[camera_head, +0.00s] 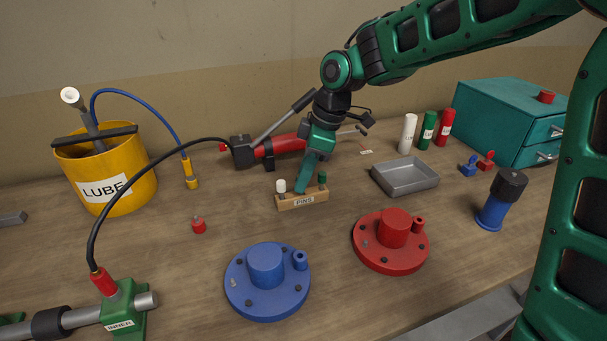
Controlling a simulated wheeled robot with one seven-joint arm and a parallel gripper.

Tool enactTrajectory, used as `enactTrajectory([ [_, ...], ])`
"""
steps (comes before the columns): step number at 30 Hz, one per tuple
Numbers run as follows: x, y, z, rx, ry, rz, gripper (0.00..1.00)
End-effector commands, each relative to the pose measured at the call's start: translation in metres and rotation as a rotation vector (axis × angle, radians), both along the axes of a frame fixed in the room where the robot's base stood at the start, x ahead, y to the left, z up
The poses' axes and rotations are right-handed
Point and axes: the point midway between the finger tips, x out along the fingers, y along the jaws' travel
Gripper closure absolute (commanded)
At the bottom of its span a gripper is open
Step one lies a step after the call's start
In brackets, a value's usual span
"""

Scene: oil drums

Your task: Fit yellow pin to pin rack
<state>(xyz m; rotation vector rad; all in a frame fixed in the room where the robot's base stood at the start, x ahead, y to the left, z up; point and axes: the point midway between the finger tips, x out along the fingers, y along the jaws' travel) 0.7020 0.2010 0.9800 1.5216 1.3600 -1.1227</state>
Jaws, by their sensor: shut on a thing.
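The pin rack (320,198) is a small wooden block labelled PINS, standing mid-table. A white pin (281,186) stands at its left end and a green pin (322,178) at its right end. My gripper (301,189) points down at the middle of the rack, between these two pins. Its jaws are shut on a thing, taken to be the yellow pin. The pin itself is hidden by the fingers, and no loose yellow pin shows elsewhere. I cannot tell whether the held pin is in a hole or above it.
A red hand pump (282,145) lies behind the rack. A grey tray (405,177) is to the right. Blue (266,282) and red (391,243) flanges stand in front. A yellow lube bucket (110,174) and black hose are left; a teal drawer cabinet (500,120) is back right.

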Motion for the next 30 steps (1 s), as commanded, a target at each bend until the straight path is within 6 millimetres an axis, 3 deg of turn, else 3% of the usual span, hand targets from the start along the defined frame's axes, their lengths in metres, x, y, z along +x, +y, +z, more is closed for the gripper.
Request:
enactTrajectory([
  [8,0.0,0.0,-0.006,0.0,0.0,-0.001,1.0],
  [9,0.0,0.0,-0.006,0.0,0.0,-0.001,0.78],
  [11,0.0,0.0,-0.006,0.0,0.0,-0.001,0.63],
  [23,0.0,-0.002,0.0,0.001,-0.001,0.0,0.63],
  [30,0.001,-0.013,0.037,0.003,-0.004,-0.002,0.63],
])
